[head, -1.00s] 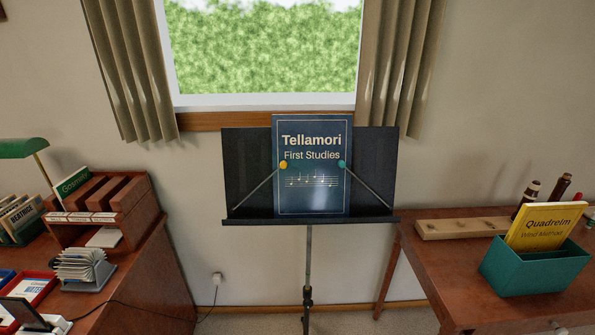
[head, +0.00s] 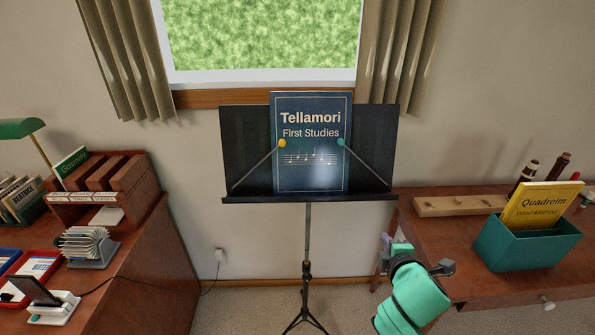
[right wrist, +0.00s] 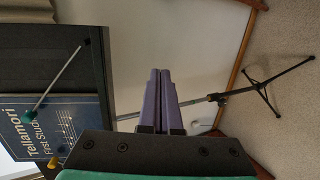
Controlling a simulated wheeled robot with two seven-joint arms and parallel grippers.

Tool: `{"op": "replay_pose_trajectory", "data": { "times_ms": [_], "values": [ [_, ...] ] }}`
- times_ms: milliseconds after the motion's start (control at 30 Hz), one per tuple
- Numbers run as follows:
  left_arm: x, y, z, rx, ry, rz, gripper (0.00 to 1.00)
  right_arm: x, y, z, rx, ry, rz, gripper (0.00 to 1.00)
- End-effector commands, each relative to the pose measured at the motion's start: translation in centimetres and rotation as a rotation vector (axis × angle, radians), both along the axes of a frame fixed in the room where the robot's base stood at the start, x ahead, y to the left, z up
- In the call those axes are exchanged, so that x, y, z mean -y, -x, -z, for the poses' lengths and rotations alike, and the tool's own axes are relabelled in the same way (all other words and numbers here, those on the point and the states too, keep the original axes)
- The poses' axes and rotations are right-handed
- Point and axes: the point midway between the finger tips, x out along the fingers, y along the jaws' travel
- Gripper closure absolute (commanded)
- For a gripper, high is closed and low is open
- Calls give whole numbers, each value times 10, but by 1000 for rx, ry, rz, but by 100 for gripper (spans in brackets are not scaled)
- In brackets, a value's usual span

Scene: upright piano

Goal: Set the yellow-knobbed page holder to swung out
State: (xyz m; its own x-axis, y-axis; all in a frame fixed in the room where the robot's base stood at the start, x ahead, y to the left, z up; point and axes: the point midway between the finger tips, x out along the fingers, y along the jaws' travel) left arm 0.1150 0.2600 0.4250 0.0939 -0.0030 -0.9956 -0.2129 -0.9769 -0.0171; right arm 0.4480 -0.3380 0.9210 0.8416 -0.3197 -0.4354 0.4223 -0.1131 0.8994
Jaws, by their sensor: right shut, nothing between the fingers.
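The yellow-knobbed page holder (head: 257,166) is a thin rod slanting up from the stand's lower left to its yellow knob (head: 282,143), which lies over the left edge of the blue book (head: 312,165). The book stands upright on the black music stand (head: 245,135). A matching holder with a teal knob (head: 340,142) crosses the book's right edge. In the right wrist view the yellow knob (right wrist: 54,162) shows at lower left, partly cut by my gripper body. My right gripper (head: 384,240) is shut and empty, below and right of the stand. My left gripper is out of view.
A desk (head: 150,265) with organisers stands at left. A table (head: 455,245) with a teal box (head: 530,247) and wooden block (head: 460,205) stands at right, close to my right arm. The space in front of the stand's left half is clear.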

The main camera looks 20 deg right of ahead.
Motion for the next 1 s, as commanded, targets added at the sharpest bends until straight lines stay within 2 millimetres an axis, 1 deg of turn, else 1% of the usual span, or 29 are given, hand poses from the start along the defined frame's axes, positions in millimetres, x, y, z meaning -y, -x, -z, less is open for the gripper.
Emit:
{"op": "replay_pose_trajectory", "data": {
  "times_ms": [33, 67, 100, 167, 200, 233, 300, 333, 400, 433, 500, 800, 867, 1000],
  "values": [
    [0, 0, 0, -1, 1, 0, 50, 6, -19, -37, 66, 265, -120, 100],
    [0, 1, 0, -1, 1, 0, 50, 5, -31, -62, 105, 454, -200, 100],
    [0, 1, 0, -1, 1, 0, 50, 0, -44, -93, 153, 737, -306, 100],
    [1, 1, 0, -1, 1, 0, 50, -18, -58, -136, 210, 1203, -454, 100],
    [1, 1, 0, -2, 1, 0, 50, -35, -64, -156, 240, 1523, -542, 100],
    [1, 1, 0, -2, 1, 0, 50, -47, -67, -166, 256, 1752, -596, 100],
    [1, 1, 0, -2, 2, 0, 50, -72, -68, -175, 282, 2205, -693, 100],
    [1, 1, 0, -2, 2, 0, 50, -79, -68, -175, 290, 2356, -724, 100],
    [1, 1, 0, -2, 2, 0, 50, -90, -67, -172, 303, 2600, -769, 100],
    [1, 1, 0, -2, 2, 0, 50, -92, -67, -170, 308, 2664, -781, 100],
    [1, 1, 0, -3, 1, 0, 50, -95, -66, -168, 314, 2735, -794, 100],
    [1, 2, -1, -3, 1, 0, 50, -96, -67, -169, 316, 2734, -793, 100],
    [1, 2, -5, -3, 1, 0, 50, -98, -71, -170, 316, 2732, -792, 100],
    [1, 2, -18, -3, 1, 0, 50, -107, -89, -176, 317, 2732, -788, 100]
  ]
}}
